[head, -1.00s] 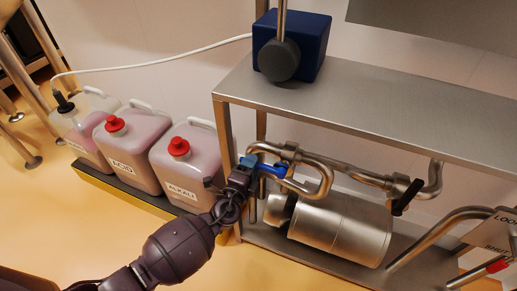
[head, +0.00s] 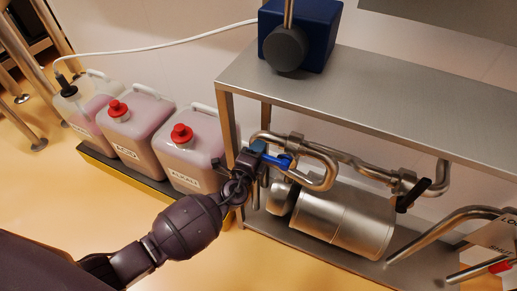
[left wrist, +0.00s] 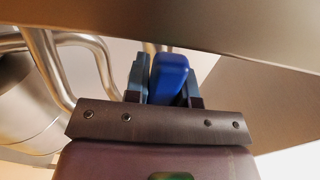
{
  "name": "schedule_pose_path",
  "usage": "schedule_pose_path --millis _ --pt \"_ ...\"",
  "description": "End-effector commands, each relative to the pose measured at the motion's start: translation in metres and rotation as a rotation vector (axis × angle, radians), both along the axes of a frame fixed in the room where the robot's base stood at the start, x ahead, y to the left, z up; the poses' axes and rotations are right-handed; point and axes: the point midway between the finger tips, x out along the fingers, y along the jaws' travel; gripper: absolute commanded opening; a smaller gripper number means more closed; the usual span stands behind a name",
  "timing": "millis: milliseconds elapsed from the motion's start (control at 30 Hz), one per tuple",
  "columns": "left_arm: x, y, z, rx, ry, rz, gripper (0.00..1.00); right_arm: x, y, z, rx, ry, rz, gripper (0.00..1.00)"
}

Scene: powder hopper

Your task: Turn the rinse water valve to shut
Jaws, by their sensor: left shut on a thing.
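The rinse water valve shows as a blue lever handle (head: 276,161) on the steel pipework under the steel shelf. My left gripper (head: 258,151) is at the handle's left end, shut on it. In the left wrist view the blue handle (left wrist: 169,76) stands between the two fingers of my left gripper (left wrist: 165,82). The fingers hide part of the handle, and the valve body is hard to make out. My right gripper is in neither view.
The steel shelf (head: 350,95) lies over the valve, and a shelf leg (head: 227,125) stands close to my left gripper. A steel cylinder (head: 342,217) lies below the pipes. A black lever (head: 413,195) is further right. Several canisters, including the acid one (head: 137,125), stand left.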

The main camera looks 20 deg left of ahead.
Motion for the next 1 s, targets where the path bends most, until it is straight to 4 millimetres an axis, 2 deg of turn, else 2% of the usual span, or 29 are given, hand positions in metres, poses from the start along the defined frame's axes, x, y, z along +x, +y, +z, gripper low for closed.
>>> schedule_pose_path --millis 333,533,1000 --pt "0.0 0.0 0.002 0.008 -0.001 0.0 0.0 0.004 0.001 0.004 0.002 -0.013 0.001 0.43" --pt "0.001 0.0 0.009 0.069 -0.006 -0.001 0.0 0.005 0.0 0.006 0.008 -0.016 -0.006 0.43" --pt "0.002 -0.009 0.048 0.451 -0.025 0.002 0.0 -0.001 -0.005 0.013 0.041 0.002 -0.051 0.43"
